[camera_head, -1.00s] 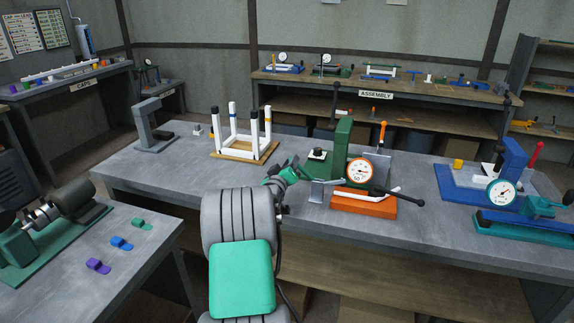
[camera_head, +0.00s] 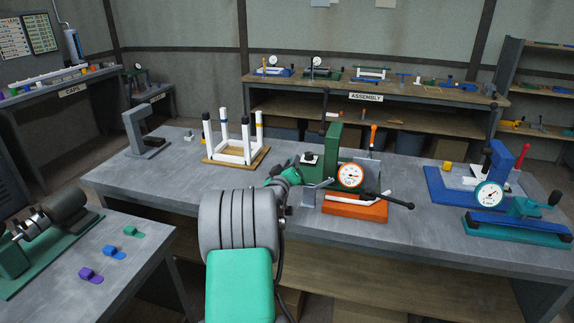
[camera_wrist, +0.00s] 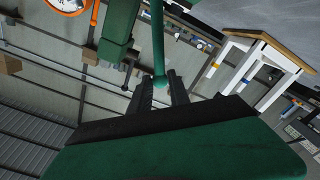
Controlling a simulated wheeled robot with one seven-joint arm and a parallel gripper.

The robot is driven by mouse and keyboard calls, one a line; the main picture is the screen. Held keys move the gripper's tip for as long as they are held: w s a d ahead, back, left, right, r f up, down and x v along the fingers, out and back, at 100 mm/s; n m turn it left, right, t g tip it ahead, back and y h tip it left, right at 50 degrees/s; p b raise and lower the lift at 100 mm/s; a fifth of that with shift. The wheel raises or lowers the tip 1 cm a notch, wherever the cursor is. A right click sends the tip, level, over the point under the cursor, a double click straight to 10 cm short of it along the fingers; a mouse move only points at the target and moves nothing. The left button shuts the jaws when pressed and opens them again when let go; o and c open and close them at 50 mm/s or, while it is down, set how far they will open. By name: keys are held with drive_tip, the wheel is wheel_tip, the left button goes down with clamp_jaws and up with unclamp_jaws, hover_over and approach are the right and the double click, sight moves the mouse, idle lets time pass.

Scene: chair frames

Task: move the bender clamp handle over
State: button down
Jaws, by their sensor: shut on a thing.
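The green bender (camera_head: 332,150) stands on the middle bench, with a red-rimmed dial (camera_head: 350,177) on its front and an orange-topped lever (camera_head: 373,135) behind. My gripper (camera_head: 290,177) is at its left side in the head view. In the wrist view my gripper (camera_wrist: 160,92) is shut on a thin green handle (camera_wrist: 158,45), its dark fingers on either side of the handle's rounded end. The handle runs up to the top edge of that view. In the head view the handle is small and partly hidden by my arm.
An orange fixture (camera_head: 355,210) with a white tube and a black-knobbed lever sits just in front of the bender. A white-legged chair frame (camera_head: 232,157) on a wooden board stands to the left. A blue bender (camera_head: 500,165) and a teal fixture (camera_head: 515,232) stand to the right.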

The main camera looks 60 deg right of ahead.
drive_tip(key=shift+s+r, duration=0.15)
drive_tip(key=shift+s, duration=0.15)
drive_tip(key=shift+s+d, duration=0.1)
drive_tip(key=c, duration=2.2)
unclamp_jaws()
drive_tip(key=shift+s+d+r, duration=0.1)
drive_tip(key=shift+s+r, duration=0.1)
drive_tip(key=shift+s, duration=0.5)
drive_tip(key=shift+s+d+r, duration=0.1)
drive_tip(key=shift+s+r, duration=0.05)
drive_tip(key=shift+s, duration=0.5)
drive_tip(key=c, duration=2.2)
unclamp_jaws()
drive_tip(key=shift+s, duration=0.15)
drive_tip(key=c, duration=2.2)
unclamp_jaws()
drive_tip(key=shift+s, duration=0.1)
